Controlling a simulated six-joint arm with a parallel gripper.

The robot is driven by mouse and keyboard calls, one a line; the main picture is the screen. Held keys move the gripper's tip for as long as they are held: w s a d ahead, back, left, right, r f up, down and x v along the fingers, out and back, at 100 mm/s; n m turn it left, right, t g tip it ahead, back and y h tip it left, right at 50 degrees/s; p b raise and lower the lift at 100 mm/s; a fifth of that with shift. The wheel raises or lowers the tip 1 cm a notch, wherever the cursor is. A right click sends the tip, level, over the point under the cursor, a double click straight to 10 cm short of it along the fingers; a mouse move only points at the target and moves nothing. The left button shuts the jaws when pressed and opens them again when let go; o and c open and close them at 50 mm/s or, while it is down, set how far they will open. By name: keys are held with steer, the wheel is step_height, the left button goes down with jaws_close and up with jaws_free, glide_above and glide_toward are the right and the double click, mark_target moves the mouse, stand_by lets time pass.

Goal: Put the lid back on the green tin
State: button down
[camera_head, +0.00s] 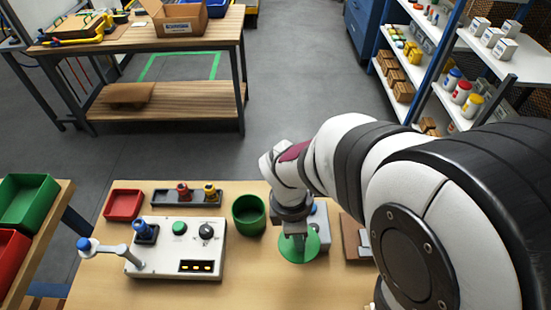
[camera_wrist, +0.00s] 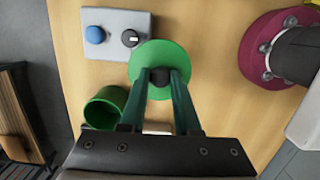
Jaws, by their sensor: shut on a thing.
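The green tin (camera_head: 249,216) stands open on the table, left of my gripper (camera_head: 297,243). In the wrist view the tin (camera_wrist: 105,107) is at the lower left of the lid, and its rim is apart from it. The round green lid (camera_head: 311,245) has a dark knob (camera_wrist: 159,77) at its middle. My gripper (camera_wrist: 159,76) has its two green fingers shut on this knob, with the lid flat below them. How high the lid is above the table is hard to tell.
A grey box (camera_wrist: 116,22) with a blue button and a black dial is beside the lid and partly covered by it. A control panel (camera_head: 170,262), red tray (camera_head: 123,205) and dark rack (camera_head: 160,198) stand left of the tin. A brown item (camera_head: 351,238) lies right of the lid.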

steer(key=w+a+r+n, duration=0.3)
steer(key=w+a, duration=0.7)
steer(key=a, duration=0.1)
steer(key=shift+w+a+f, duration=0.1)
steer(key=shift+a+f, duration=0.05)
steer(key=shift+f, duration=1.35)
steer(key=shift+w+a+f, duration=0.1)
steer(key=shift+f, duration=1.4)
steer(key=shift+f, duration=0.15)
steer(key=shift+c, duration=0.3)
jaws_free()
